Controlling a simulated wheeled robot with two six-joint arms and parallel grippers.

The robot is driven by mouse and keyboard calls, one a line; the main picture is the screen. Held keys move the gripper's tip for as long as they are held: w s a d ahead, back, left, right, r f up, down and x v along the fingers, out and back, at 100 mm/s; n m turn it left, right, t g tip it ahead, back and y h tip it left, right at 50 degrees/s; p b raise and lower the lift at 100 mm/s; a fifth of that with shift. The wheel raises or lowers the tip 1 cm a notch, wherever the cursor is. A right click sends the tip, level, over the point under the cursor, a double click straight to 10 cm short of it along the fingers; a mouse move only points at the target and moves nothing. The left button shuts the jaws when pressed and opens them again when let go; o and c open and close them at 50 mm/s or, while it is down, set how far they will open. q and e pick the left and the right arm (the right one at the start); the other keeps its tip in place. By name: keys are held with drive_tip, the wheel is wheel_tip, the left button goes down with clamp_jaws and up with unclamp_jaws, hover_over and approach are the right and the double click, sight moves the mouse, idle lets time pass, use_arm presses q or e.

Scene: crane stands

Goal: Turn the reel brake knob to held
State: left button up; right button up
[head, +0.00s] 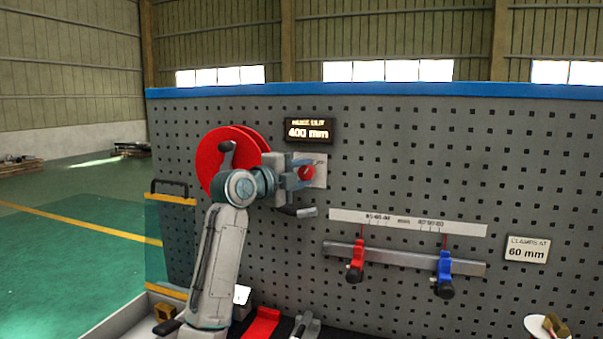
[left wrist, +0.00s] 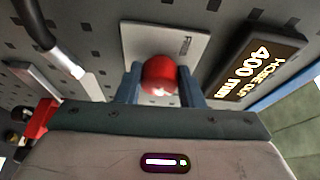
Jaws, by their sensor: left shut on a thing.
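The red reel brake knob (head: 307,173) sits on a pale plate (head: 320,170) on the pegboard, just right of the red reel (head: 214,160). My left gripper (head: 304,174) reaches it from the left and is shut on the knob. In the left wrist view the red knob (left wrist: 159,75) lies between the two blue-grey fingers (left wrist: 160,85), in front of its plate (left wrist: 165,42). The lettering on the plate is too small to read with certainty. My right gripper does not show.
A display reading 400 mm (head: 309,131) hangs above the knob. A grey nozzle (head: 299,211) sticks out below it. To the right a rail (head: 400,260) carries a red clamp (head: 356,260) and a blue clamp (head: 444,273), beside a 60 mm sign (head: 527,250).

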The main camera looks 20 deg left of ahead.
use_arm(q)
drive_tip(key=shift+m, duration=0.6)
drive_tip(key=shift+m+g+y+p, duration=0.3)
drive_tip(key=shift+m, duration=0.1)
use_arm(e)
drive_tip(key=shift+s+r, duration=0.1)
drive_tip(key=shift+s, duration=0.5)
use_arm(q)
drive_tip(key=o, duration=1)
